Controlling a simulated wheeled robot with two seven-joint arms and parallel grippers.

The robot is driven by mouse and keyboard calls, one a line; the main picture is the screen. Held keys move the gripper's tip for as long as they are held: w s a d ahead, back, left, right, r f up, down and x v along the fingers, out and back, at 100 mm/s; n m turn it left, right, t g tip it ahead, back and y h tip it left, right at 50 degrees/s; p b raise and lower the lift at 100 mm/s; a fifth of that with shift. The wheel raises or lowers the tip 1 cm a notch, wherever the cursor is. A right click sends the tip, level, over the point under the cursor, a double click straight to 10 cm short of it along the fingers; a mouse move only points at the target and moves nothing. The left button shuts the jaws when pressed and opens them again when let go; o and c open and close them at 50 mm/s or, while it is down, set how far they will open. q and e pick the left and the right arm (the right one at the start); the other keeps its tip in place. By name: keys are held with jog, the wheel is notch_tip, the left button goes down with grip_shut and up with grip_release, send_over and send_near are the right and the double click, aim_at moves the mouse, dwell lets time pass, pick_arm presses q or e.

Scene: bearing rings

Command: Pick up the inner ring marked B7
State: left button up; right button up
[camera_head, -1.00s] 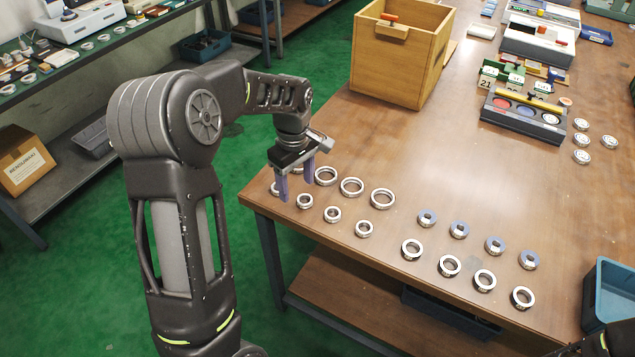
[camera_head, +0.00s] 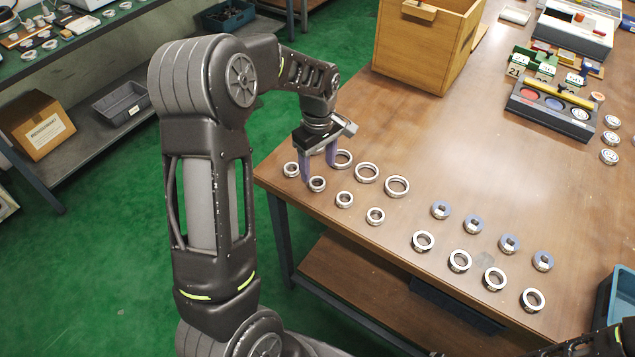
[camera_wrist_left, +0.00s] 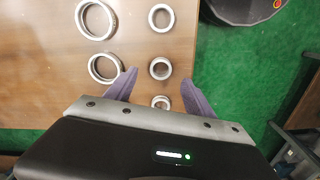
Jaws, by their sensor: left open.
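My left gripper (camera_head: 318,174) is open and points down over the near left corner of the table, among the rings. Small steel rings stand in a front row: one at the left end (camera_head: 291,169), a second (camera_head: 317,184) beside the near fingertip, a third (camera_head: 344,199) and a fourth (camera_head: 375,216). Larger rings (camera_head: 367,172) lie behind them, one partly hidden by the gripper. In the left wrist view a small ring (camera_wrist_left: 160,68) appears between the open fingers; another (camera_wrist_left: 161,102) is partly covered by the gripper body. No B7 mark is readable.
To the right are blue-faced rings (camera_head: 473,224) and several plain rings (camera_head: 460,261). A wooden box (camera_head: 425,50) and a black tray with coloured discs (camera_head: 550,106) stand farther back. A blue bin (camera_head: 617,300) is at the right edge. The table's middle is clear.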

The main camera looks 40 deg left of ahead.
aim_at(317, 186)
pick_arm(q)
notch_tip(317, 186, down, 5)
jog(key=shift+s+f+p, duration=0.1)
jog(key=shift+p, duration=0.7)
jog(key=shift+c, duration=0.4)
grip_shut()
dwell(0.3)
